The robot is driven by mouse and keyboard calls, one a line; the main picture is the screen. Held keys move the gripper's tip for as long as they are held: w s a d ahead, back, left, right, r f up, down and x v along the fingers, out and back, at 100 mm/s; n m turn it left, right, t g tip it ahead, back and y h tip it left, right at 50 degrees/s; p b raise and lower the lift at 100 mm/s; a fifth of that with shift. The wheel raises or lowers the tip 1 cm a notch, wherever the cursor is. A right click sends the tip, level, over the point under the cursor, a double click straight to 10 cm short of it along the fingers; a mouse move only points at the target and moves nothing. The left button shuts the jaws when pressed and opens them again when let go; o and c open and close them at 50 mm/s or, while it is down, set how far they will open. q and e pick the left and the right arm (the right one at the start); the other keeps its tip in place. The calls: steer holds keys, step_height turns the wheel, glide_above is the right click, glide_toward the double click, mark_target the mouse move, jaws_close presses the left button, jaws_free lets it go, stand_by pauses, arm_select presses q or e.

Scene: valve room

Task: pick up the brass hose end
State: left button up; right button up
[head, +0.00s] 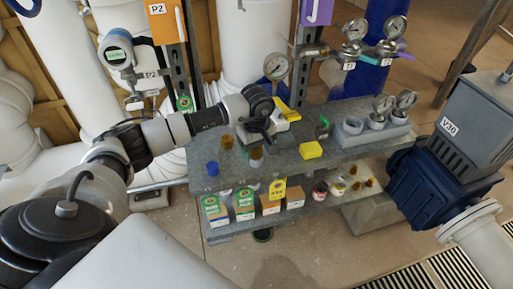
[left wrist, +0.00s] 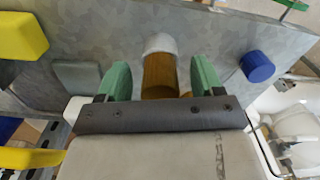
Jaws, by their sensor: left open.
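In the head view a brass-brown hose end (head: 257,153) stands on the grey metal bench top, just in front of my left gripper (head: 258,139). A similar brown piece (head: 227,141) stands a little behind it to the left. In the left wrist view my left gripper (left wrist: 160,68) is open. Its two green fingers stand on either side of a brown cylinder with a pale grey end (left wrist: 158,80), with a gap on both sides. The cylinder's lower part is hidden by the gripper body. My right gripper does not show.
A blue cap (head: 213,168) sits to the left on the bench top (head: 282,170), and a yellow block (head: 311,150) to the right. A grey holder with gauges (head: 370,132) stands further right. Boxes and jars (head: 245,203) fill the lower shelf. The blue valve V30 (head: 430,185) stands at right.

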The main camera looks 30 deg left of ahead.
arm_select(q)
steer(key=shift+c, duration=0.3)
steer(key=c, duration=0.8)
steer(key=shift+c, duration=0.2)
steer(key=shift+r, duration=0.1)
steer(key=shift+r, duration=0.5)
step_height(320, 180, up, 3)
steer(key=shift+f+b, duration=0.1)
steer(key=shift+b, duration=0.6)
steer(key=w+d+r+b, duration=0.1)
steer(key=w+d+r, duration=0.1)
steer(key=d, duration=0.3)
steer(key=w+d+r+b, duration=0.1)
steer(key=w+d+r, duration=0.2)
steer(key=d+r, duration=0.2)
steer(key=shift+d, duration=0.3)
